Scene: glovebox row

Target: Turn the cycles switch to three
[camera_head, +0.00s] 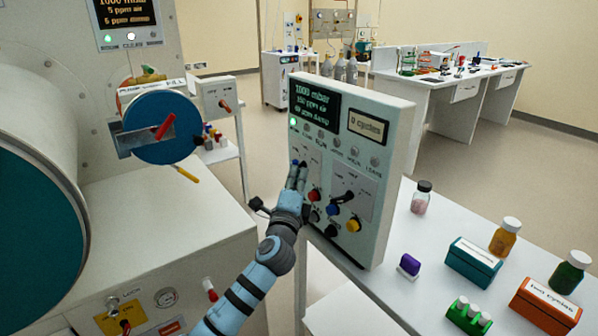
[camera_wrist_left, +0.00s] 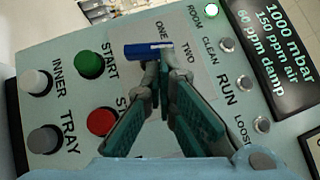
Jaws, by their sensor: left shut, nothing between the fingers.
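A blue-handled rotary switch (camera_wrist_left: 148,51) sits on a pale plate with the labels ONE and TWO; any further label is hidden behind my fingers. In the head view only a bit of its blue (camera_head: 295,162) shows at my fingertips. My left gripper (camera_head: 300,170) is shut and empty in front of the control panel (camera_head: 382,112). In the left wrist view the closed fingertips (camera_wrist_left: 158,75) lie right by the blue handle, overlapping its lower edge. I cannot tell whether they touch it. The panel's small display (camera_head: 368,124) reads 0 cycles. My right gripper is not in view.
Red (camera_wrist_left: 102,122), green (camera_wrist_left: 89,65), white and grey buttons sit close to my left fingers. A black-handled switch (camera_head: 343,198) is on the neighbouring plate. Bottles and boxes stand on the white table (camera_head: 395,285) at right. The glovebox (camera_head: 165,230) is at left.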

